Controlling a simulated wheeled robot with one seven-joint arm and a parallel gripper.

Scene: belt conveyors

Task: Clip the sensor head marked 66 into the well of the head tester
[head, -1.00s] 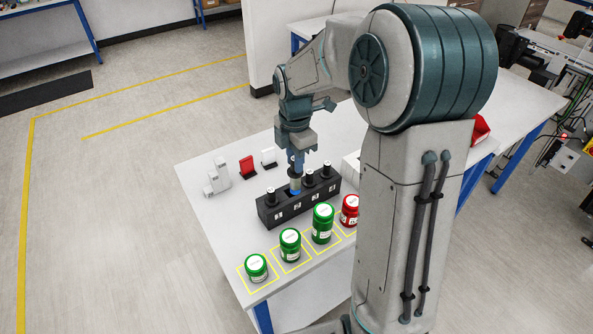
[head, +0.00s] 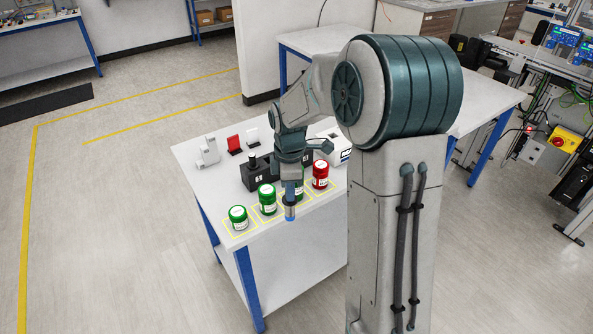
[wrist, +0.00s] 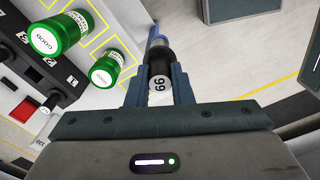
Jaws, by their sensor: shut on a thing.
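My gripper (head: 290,188) is shut on the sensor head marked 66 (head: 290,209). In the wrist view my gripper (wrist: 160,84) has a finger on either side of the sensor head (wrist: 159,86), whose white end disc reads 66. The head is dark with a blue tip pointing down. It hangs clear of the black rack, by the table's front edge. A white box (head: 345,156) with a dark front stands behind my arm, partly hidden. I cannot tell whether it is the head tester, and no well shows.
The black numbered rack (head: 256,181) holds other sensor heads. Green-lidded jars (head: 238,217) and a red jar (head: 320,175) stand along the front in yellow squares. Floor beyond the front edge is clear.

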